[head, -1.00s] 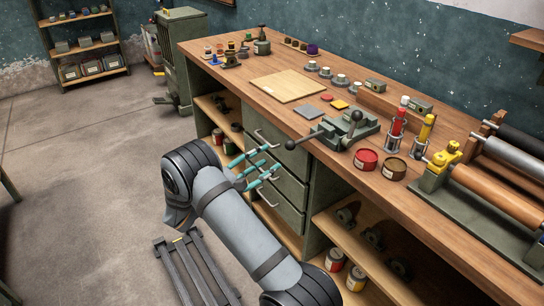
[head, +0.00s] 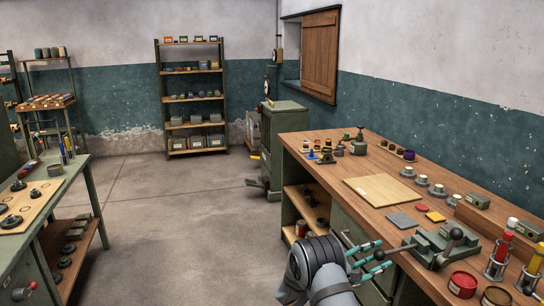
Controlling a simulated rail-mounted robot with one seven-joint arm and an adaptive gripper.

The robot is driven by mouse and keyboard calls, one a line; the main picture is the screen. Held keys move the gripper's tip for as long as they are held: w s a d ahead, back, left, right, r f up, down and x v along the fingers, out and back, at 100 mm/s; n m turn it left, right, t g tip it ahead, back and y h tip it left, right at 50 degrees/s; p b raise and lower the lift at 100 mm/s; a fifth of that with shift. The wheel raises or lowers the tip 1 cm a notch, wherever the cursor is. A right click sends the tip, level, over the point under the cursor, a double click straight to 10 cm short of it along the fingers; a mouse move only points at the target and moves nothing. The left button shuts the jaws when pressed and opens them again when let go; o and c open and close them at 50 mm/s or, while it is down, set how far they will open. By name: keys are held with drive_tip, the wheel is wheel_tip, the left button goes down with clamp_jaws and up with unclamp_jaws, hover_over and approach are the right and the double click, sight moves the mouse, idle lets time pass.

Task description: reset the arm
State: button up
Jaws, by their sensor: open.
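My gripper (head: 374,257) shows at the lower middle of the head view, with teal finger parts on dark links. It is open and I see nothing between its fingers. It is beside the front edge of the wooden workbench (head: 340,205), left of the grey clamp-like tool with a lever. My grey arm comes up from the bottom edge, and most of it is out of the picture.
The bench holds a pale board (head: 383,190), a lever tool (head: 440,245), a red tin (head: 462,284) and several small parts. A second table (head: 75,185) stands at left. A shelf (head: 190,95) and a green cabinet (head: 285,140) stand behind. The floor (head: 180,225) between is clear.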

sight(395, 251)
drive_tip(key=x, duration=0.5)
drive_tip(key=s+x, duration=0.1)
drive_tip(key=x, duration=0.1)
drive_tip(key=shift+w+d+p, duration=0.15)
drive_tip(key=shift+d+p, duration=0.25)
drive_tip(key=shift+d, duration=0.15)
